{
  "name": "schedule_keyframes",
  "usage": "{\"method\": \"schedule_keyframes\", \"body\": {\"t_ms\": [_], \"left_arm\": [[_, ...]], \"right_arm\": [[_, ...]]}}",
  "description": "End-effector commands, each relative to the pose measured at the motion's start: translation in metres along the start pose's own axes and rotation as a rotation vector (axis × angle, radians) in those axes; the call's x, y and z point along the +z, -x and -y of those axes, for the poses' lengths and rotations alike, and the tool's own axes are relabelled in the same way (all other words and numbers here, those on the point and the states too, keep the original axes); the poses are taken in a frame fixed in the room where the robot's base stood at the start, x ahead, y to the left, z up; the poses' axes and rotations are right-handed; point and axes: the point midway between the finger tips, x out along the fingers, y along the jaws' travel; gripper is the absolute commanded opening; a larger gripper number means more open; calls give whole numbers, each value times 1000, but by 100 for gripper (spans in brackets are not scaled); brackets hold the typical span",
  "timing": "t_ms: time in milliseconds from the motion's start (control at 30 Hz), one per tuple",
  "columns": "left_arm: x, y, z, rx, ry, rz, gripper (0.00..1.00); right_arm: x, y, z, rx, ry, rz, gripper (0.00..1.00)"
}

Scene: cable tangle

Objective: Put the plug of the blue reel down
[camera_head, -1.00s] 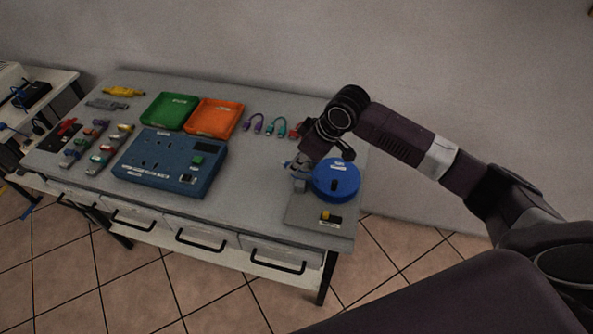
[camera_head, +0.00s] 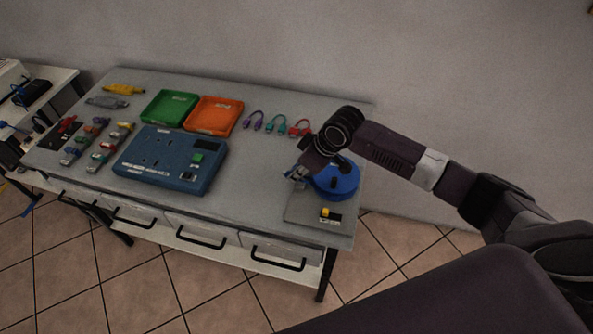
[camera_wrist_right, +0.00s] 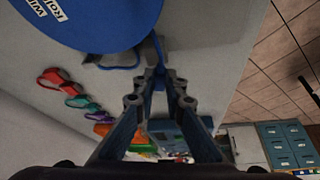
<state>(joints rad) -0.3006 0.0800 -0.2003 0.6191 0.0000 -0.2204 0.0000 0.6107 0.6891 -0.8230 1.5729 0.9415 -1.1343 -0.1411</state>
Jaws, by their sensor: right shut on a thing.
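The blue reel (camera_head: 345,184) sits near the right end of the table, partly covered by my right wrist. It also fills the top left of the right wrist view (camera_wrist_right: 90,22), with a white label. My right gripper (camera_head: 296,174) is just left of the reel, pointing down. In the right wrist view its fingers (camera_wrist_right: 160,82) are closed on a small blue piece, the reel's plug (camera_wrist_right: 159,74). The fingers hide most of the plug. I cannot tell whether it touches the table. My left gripper is not in view.
A grey mat (camera_head: 305,212) with a small yellow and black item (camera_head: 330,213) lies in front of the reel. A blue socket box (camera_head: 172,160), green tray (camera_head: 169,108) and orange tray (camera_head: 214,116) stand left. Bare tabletop (camera_head: 255,175) lies between box and gripper.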

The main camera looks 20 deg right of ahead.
Motion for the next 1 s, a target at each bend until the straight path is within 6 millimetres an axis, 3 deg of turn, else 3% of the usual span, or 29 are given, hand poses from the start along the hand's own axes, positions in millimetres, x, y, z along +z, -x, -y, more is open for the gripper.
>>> {"method": "schedule_keyframes", "body": {"t_ms": [100,133,267,667,867,1000], "left_arm": [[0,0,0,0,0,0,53],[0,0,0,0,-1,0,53],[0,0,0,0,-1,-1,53],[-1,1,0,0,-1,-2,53],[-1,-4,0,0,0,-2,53],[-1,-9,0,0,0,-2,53]], "right_arm": [[0,0,0,0,0,-1,0],[0,-1,0,0,0,-1,14],[0,0,0,0,0,-1,28],[-5,8,0,1,2,-3,28],[-5,40,-1,3,3,-3,28],[-5,72,-1,3,3,-3,28]]}}
